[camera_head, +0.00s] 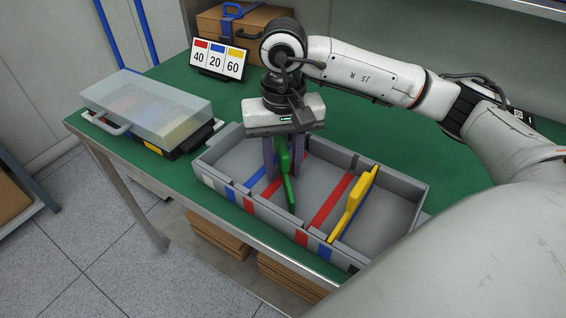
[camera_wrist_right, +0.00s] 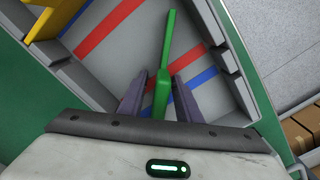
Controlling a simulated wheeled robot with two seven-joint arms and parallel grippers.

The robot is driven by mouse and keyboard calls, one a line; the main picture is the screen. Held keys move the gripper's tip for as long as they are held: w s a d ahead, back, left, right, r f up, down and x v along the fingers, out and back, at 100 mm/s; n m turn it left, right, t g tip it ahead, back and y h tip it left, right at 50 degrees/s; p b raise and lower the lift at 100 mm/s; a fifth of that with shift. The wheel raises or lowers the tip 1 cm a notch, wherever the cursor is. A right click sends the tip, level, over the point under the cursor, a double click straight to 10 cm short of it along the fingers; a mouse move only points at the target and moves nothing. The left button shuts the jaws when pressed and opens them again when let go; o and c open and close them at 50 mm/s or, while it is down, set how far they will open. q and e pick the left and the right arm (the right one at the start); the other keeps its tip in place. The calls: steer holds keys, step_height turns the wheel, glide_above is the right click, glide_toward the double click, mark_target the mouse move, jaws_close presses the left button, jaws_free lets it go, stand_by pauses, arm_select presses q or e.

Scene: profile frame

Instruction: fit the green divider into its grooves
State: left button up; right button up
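The green divider (camera_head: 290,186) stands askew in the grey tray (camera_head: 398,166), turned at an angle to the coloured stripes; its lower edge is partly hidden, so its contact with the floor is unclear. My right gripper (camera_head: 284,170) points down over the tray with a finger on each side of the divider's grip part. In the right wrist view, the divider (camera_wrist_right: 167,55) lies between the fingertips (camera_wrist_right: 160,76), with narrow gaps showing beside it. Red stripe (camera_head: 331,200) and blue stripe (camera_head: 260,190) cross the tray. My left gripper is not in view.
A yellow divider (camera_head: 355,203) stands across the tray's right part. A clear-lidded case (camera_head: 146,105) lies left on the green table (camera_head: 370,135). A number card (camera_head: 218,60) and a brown case (camera_head: 245,22) are at the back.

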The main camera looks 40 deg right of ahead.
steer(key=shift+r, duration=0.45)
step_height(320, 180, up, 11)
steer(key=shift+f+p, duration=0.1)
steer(key=shift+p, duration=0.8)
steer(key=shift+r, duration=0.3)
steer(key=shift+o, duration=0.4)
